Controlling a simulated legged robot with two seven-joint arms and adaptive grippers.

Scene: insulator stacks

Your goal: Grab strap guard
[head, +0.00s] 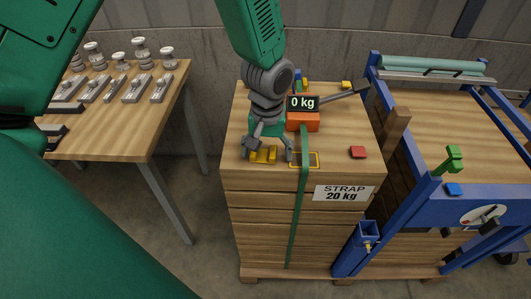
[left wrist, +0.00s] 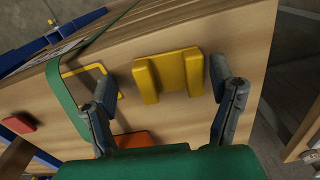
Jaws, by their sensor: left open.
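The strap guard (head: 262,157) is a yellow piece with a raised rib at each end and a channel between them. It lies on top of the wooden stack (head: 345,120), left of the green strap (head: 303,205). My left gripper (head: 267,153) reaches down over it, open, with one finger on either side. In the left wrist view the guard (left wrist: 169,75) lies between the open, empty fingers (left wrist: 163,82), with a gap to the left finger; the right finger is close to its end. Contact cannot be told. My right gripper is not in view.
A yellow outlined rectangle (head: 314,160) lies under the strap. An orange tensioner (head: 303,121) reading "0 kg" stands behind, with a long handle. A red block (head: 358,152) lies right. A blue-framed bench (head: 440,120) stands right; a table (head: 150,125) with metal parts stands left.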

